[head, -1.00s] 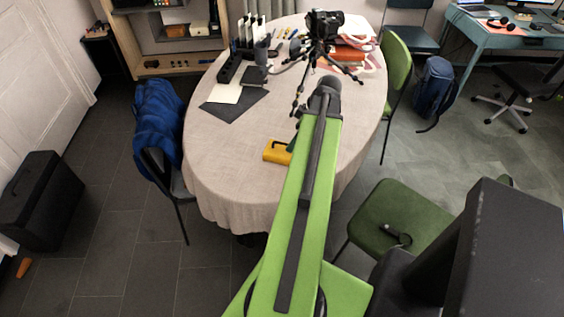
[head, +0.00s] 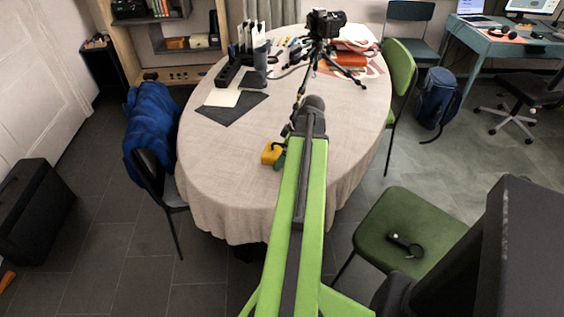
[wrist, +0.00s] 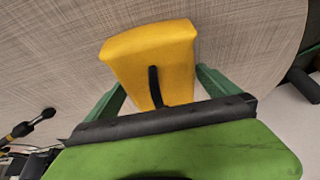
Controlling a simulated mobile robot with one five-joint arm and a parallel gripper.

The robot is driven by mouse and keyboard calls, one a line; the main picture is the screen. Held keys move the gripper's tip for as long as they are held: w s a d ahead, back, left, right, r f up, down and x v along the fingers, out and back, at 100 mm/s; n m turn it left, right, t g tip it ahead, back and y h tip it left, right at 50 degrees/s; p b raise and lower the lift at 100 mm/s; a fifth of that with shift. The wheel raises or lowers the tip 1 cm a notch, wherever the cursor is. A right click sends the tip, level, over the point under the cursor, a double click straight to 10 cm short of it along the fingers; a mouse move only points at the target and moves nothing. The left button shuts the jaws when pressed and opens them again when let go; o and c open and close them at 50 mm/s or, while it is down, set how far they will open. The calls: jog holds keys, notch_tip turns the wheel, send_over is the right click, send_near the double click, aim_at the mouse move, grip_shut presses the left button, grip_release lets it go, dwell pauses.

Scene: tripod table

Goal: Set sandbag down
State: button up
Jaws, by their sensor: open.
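My gripper (wrist: 160,79) is open, with one green finger on each side of the sandbag's near end. Whether either finger touches it, I cannot tell. A black camera (head: 325,22) stands on a small tripod (head: 316,62) at the table's back.
A dark sheet with a paper (head: 231,105) and a black organiser (head: 229,68) are at the table's back left. A blue jacket (head: 152,122) hangs over a chair at left. The table's left front is bare.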

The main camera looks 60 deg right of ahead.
jog(key=shift+r, duration=0.1)
jog(key=shift+c, duration=0.4)
jog(key=c, duration=1.7)
jog(key=shift+r+p, duration=0.9)
notch_tip(320, 180, up, 3)
jog(key=p, duration=0.3)
jog(key=shift+s+d+r+p, duration=0.15)
jog(key=shift+s+r+p, duration=0.9)
jog(key=shift+s, duration=0.9)
jog(key=shift+s+d+r+p, duration=0.2)
jog(key=shift+s+r+p, duration=0.8)
jog(key=shift+s, duration=0.95)
jog(key=shift+s+d+r+p, duration=0.15)
jog(key=shift+s+r+p, duration=0.9)
jog(key=shift+s, duration=0.9)
